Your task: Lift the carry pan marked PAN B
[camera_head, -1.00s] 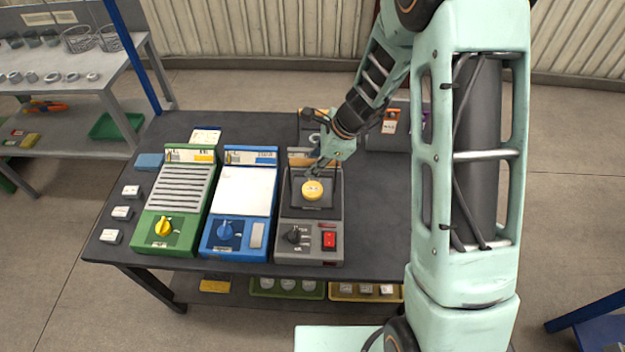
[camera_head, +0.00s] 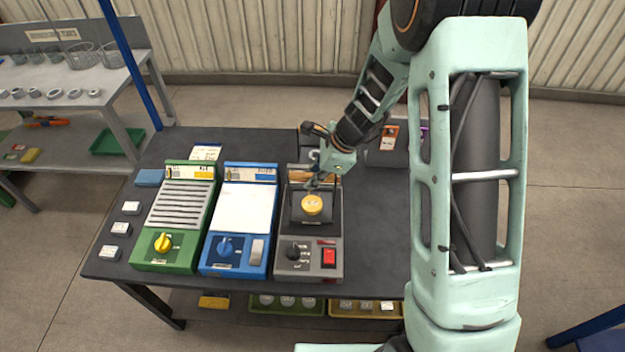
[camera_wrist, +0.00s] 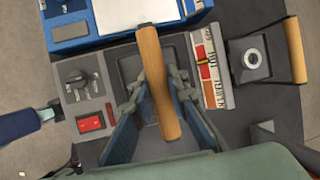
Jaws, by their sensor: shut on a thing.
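My gripper (camera_wrist: 158,85) is shut on a wooden carry handle (camera_wrist: 158,60) in the wrist view, one finger on each side of it. The handle spans a dark pan (camera_wrist: 130,66) over the grey unit (camera_wrist: 95,78). In the head view my gripper (camera_head: 316,183) is over the back of the dark pan (camera_head: 298,210) on the grey unit (camera_head: 285,262). I cannot read PAN B. I cannot tell whether the pan is clear of its seat.
A blue unit (camera_head: 235,250) and a green unit (camera_head: 165,262) stand to the left. The grey unit has a red switch (camera_head: 329,258).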

